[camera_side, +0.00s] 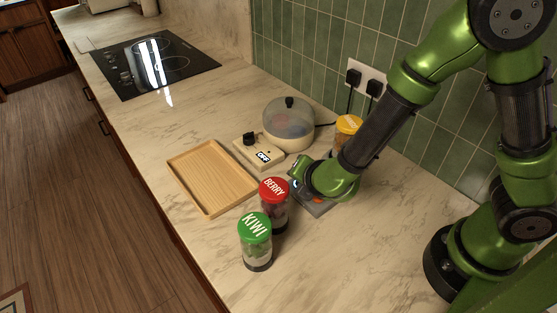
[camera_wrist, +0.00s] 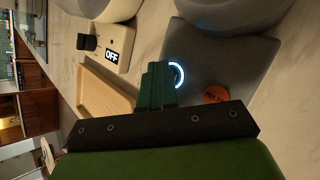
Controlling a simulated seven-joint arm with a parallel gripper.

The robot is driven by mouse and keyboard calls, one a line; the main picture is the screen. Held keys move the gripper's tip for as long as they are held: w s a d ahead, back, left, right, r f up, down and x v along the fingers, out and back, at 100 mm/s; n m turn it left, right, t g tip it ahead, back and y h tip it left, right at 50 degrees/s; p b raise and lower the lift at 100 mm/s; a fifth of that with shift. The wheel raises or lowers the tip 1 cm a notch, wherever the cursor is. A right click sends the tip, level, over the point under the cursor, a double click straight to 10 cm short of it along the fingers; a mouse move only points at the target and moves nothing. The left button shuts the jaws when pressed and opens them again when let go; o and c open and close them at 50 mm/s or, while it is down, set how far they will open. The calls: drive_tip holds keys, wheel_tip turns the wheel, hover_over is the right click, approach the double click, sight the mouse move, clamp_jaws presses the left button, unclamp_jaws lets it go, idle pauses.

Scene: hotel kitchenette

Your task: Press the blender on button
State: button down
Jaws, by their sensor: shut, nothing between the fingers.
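The blender's grey base (camera_side: 318,207) stands on the counter, mostly hidden by my wrist in the side view. In the wrist view the base (camera_wrist: 215,65) shows a white-blue lit ring button (camera_wrist: 177,75) and a round orange label (camera_wrist: 216,94). My gripper (camera_wrist: 157,84) is shut and empty, its green fingers right beside the ring and overlapping its left part. I cannot tell whether the fingertips touch the button. In the side view my gripper (camera_side: 299,183) is low over the base, its fingertips hard to make out.
A red-lidded BERRY jar (camera_side: 274,205) and a green-lidded KIWI jar (camera_side: 256,243) stand close in front. A yellow-lidded jar (camera_side: 347,125) is behind my arm. A cooker (camera_side: 289,125) with an OFF control box (camera_side: 259,152) and an empty wooden tray (camera_side: 210,175) lie left.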

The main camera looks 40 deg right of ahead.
drive_tip(key=shift+r, duration=0.7)
drive_tip(key=shift+r, duration=2.5)
